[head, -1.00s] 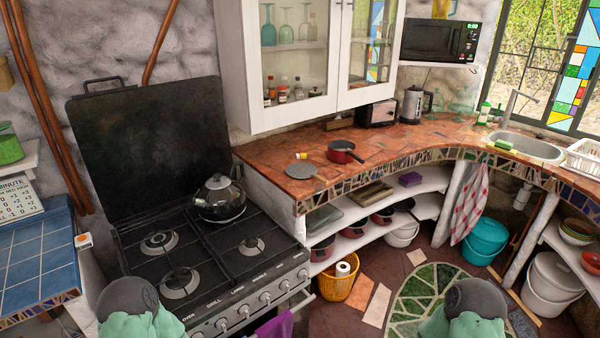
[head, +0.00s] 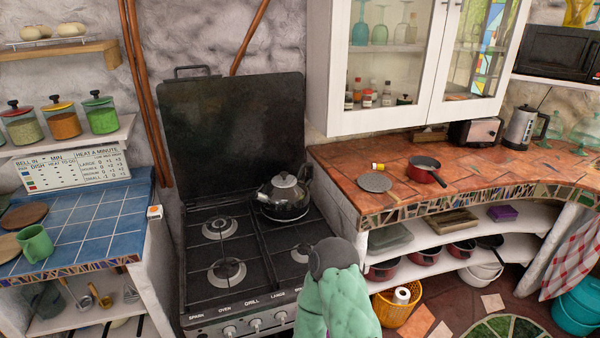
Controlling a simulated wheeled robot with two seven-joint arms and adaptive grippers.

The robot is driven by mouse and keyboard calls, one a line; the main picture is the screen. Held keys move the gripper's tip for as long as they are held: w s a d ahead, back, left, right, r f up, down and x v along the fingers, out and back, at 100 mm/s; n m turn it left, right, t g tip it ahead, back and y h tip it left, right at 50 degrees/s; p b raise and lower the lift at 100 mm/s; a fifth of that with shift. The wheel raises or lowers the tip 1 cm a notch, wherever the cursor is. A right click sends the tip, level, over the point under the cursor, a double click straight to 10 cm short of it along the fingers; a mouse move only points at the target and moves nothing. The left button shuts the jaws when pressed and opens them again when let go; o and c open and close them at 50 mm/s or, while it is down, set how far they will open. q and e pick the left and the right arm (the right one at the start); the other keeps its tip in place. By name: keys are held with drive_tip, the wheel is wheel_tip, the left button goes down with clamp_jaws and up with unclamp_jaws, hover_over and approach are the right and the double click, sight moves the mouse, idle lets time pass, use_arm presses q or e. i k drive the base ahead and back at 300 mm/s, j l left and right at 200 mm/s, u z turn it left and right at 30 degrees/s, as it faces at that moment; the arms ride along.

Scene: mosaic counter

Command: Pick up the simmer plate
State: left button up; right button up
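A flat grey round disc (head: 375,182), which looks like the simmer plate, lies on the reddish tiled counter (head: 330,160) right of the stove. One of my arms rises at the bottom middle, in front of the stove's right side, apart from the disc. Neither gripper shows, so nothing can be seen of what they hold.
A red pan (head: 426,172) and a small yellow-capped jar (head: 378,167) are close to the disc. A kettle (head: 285,197) stands on the black stove (head: 212,255), whose lid is up. A white glass cabinet (head: 345,60) hangs above the counter.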

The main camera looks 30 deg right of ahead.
sight(378, 182)
drive_tip(key=l+u, duration=0.2)
drive_tip(key=l, duration=0.25)
drive_tip(key=l+u, duration=0.15)
drive_tip(key=l, duration=0.25)
drive_tip(key=k+l+u, duration=0.2)
drive_tip(key=l, duration=0.2)
drive_tip(key=l+u, duration=0.15)
drive_tip(key=l, duration=0.3)
drive_tip(key=k+l+u, duration=0.2)
drive_tip(key=l, duration=0.2)
drive_tip(key=l+u, duration=0.2)
drive_tip(key=l, duration=0.2)
drive_tip(key=k+l+u, duration=0.15)
drive_tip(key=l, duration=0.2)
